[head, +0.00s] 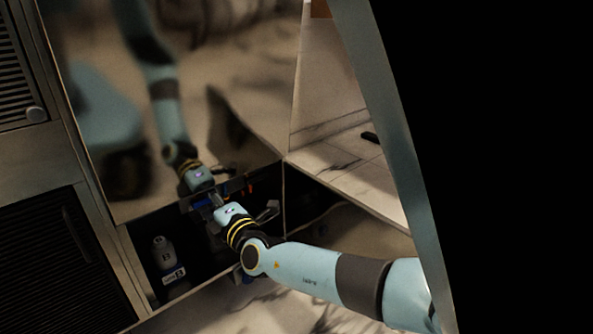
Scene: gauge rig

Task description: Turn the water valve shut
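My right gripper (216,200) reaches from the lower right to the rig, below the big mirror-like panel. Its fingers are small and dark here, and I cannot tell whether they are open or shut. A small blue part (201,203) shows right beside the fingertips; it may be the water valve's handle, but I cannot make out its shape or position. Whether the fingers touch it is not clear. An orange part (250,186) sits in the dark space behind the gripper. My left gripper is not in view.
The shiny panel (240,80) reflects my arm. A bottle (165,252) marked B stands in the dark recess at the lower left, with a B label (174,275) by it. Dark louvred panels (60,260) are at the left. A marble-like shelf (345,160) is at the right.

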